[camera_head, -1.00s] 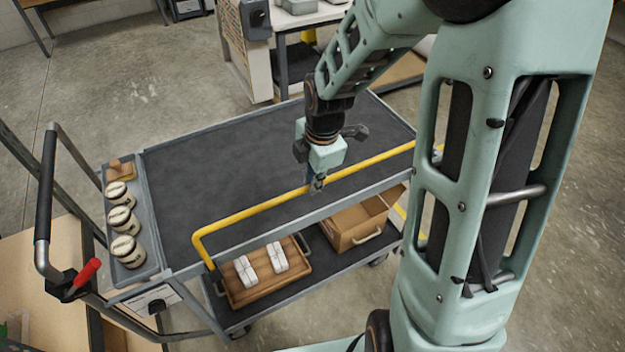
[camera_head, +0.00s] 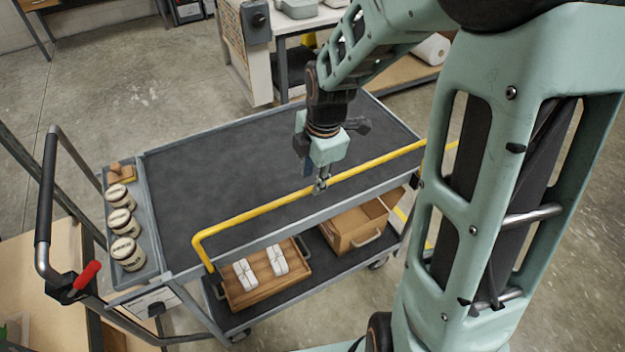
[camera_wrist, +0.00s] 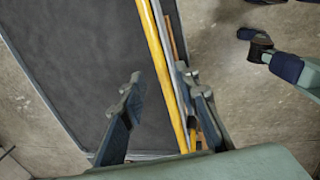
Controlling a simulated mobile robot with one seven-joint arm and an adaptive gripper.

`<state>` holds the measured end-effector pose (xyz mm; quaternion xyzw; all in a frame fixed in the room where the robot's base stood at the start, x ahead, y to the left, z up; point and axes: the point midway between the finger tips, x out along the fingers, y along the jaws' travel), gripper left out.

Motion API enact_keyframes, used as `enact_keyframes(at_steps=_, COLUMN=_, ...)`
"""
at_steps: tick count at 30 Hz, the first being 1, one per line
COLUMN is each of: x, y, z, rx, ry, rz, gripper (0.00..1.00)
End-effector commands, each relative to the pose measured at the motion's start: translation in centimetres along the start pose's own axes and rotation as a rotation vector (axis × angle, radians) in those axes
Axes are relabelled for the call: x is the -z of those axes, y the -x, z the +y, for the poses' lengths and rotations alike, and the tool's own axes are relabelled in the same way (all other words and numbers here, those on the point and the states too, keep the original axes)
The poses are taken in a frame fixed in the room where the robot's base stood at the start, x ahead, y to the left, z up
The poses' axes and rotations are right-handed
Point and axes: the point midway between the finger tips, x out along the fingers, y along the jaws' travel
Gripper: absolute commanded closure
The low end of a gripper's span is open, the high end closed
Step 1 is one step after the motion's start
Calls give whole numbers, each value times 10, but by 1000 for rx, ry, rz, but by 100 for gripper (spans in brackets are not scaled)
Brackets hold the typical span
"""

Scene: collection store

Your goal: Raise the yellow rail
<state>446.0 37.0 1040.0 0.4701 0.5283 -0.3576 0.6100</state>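The yellow rail (camera_head: 258,211) runs along the near long side of the grey cart (camera_head: 240,180), with a bent leg at its left end near the deck edge. My gripper (camera_head: 321,185) points down at the rail's middle, right of its left bend. In the wrist view my gripper (camera_wrist: 160,80) is open, with one finger on each side of the yellow rail (camera_wrist: 158,52). A gap shows between the rail and the left finger; the right finger is closer. I cannot tell whether either finger touches the rail.
Several lidded jars (camera_head: 122,222) stand in the cart's left end tray. The lower shelf holds a wooden tray (camera_head: 243,299) with two white bundles and a cardboard box (camera_head: 345,243). The top deck is bare. A white table (camera_head: 315,20) stands behind.

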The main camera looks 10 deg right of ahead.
Motion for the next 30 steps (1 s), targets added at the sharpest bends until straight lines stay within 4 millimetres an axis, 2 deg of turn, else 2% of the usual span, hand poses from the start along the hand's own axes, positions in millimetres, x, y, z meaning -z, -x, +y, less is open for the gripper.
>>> enact_keyframes(at_steps=9, x=-1, y=63, z=2, rx=-7, ry=0, rz=-4, gripper=71)
enact_keyframes(at_steps=15, x=-1, y=89, z=2, rx=-4, ry=0, rz=-2, gripper=71)
enact_keyframes(at_steps=20, x=0, y=96, z=1, rx=-1, ry=0, rz=0, gripper=71)
enact_keyframes(at_steps=30, x=0, y=95, z=-1, rx=3, ry=-7, rz=-2, gripper=71)
